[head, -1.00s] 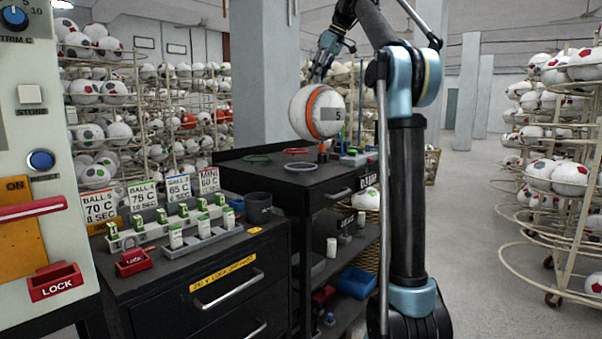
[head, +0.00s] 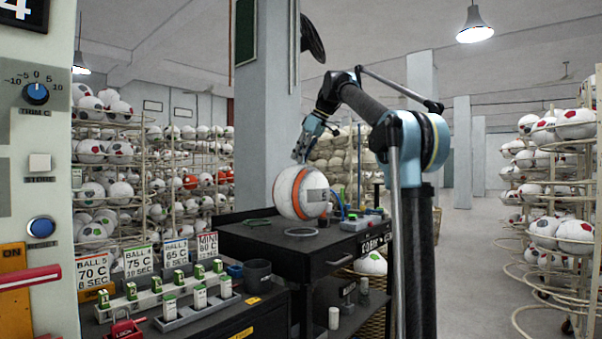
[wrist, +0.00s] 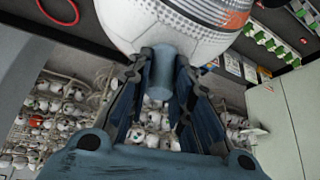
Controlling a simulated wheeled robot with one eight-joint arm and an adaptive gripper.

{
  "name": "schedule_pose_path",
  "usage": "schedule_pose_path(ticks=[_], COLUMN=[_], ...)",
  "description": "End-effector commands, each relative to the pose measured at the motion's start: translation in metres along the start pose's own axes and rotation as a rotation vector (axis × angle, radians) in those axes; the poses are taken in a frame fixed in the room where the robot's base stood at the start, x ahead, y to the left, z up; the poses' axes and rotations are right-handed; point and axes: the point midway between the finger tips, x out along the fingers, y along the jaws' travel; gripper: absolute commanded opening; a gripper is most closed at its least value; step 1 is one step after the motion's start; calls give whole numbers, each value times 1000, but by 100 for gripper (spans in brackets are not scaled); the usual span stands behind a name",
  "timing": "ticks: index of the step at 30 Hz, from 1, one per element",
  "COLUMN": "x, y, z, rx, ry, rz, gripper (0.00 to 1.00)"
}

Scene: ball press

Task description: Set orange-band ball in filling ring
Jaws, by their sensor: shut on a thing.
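The white ball with an orange band (head: 300,190) hangs under my gripper (head: 305,152), low over the black cart top (head: 245,238). In the wrist view my gripper (wrist: 163,85) is shut on a blue-grey stub at the ball (wrist: 165,25). In the head view a grey ring (head: 301,232) lies just in front of the ball and a green ring (head: 258,222) to its left. A red-orange ring (wrist: 58,10) shows beside the ball in the wrist view; the ball seems to hide it in the head view. I cannot tell whether the ball touches the cart or a ring.
Small tools and a blue item (head: 362,222) stand on the cart right of the ball. A dark cup (head: 257,272) and trays of green-topped vials (head: 199,298) are on the nearer cabinet. A pillar (head: 266,110) and ball racks stand behind.

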Motion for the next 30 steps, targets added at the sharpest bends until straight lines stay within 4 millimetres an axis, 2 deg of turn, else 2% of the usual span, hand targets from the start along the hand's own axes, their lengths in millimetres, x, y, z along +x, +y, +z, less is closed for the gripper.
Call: schedule_pose_path(ticks=[12, 26, 27, 29, 30], x=[35, 40, 40, 40, 40], y=[0, 0, 0, 0, 1], z=[20, 23, 23, 23, 23], rx=[0, 1, 1, 1, 1], ry=[0, 0, 0, 0, 0], rz=[0, 0, 0, 1, 0], gripper=[0, 0, 25, 38, 40])
